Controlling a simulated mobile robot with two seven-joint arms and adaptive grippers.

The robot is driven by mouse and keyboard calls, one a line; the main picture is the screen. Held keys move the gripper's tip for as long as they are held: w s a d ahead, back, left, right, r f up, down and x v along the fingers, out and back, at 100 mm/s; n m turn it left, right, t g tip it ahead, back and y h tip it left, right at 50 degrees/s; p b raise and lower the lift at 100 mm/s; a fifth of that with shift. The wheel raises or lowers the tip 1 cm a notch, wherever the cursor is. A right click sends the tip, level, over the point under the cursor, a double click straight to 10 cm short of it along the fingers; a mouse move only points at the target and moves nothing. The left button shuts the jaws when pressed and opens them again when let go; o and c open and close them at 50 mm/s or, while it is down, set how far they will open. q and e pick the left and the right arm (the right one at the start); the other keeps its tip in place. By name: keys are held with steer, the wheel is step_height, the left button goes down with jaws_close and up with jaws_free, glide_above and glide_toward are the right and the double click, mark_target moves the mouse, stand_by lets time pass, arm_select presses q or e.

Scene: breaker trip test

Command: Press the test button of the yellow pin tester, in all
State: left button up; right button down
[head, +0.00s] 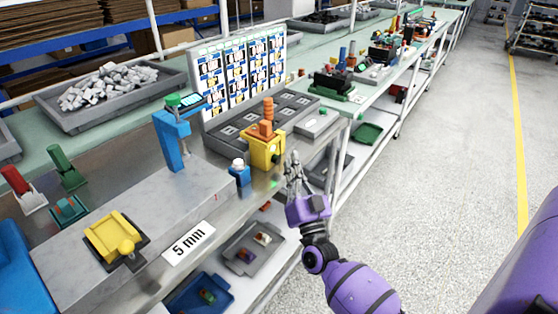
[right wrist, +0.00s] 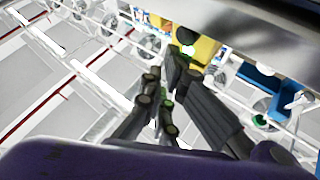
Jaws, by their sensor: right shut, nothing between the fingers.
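The yellow pin tester (head: 263,150) stands at the front edge of the bench, with an orange handle (head: 267,115) on top. A small dark round part shows on its right side; I cannot tell if it is the test button. My right gripper (head: 294,162) is just right of the tester, fingers pointing up towards it, shut and empty. In the right wrist view the shut fingers (right wrist: 179,66) reach to the yellow tester (right wrist: 204,47), with a bright green-white spot beside the tips. I cannot tell whether they touch it. My left gripper is not in view.
A blue block with a white knob (head: 239,172) stands left of the tester. A grey compartment tray (head: 225,141) lies behind it. A blue stand (head: 172,140) and a yellow fixture (head: 112,238) are further left. Bins sit on the lower shelf.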

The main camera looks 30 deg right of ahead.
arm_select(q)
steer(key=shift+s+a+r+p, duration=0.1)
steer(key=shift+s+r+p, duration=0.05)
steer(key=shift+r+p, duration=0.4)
arm_select(e)
steer(key=s, duration=0.1)
steer(key=s+d, duration=0.1)
steer(key=s, duration=0.2)
steer(key=shift+s+d, duration=0.15)
steer(key=shift+d, duration=0.25)
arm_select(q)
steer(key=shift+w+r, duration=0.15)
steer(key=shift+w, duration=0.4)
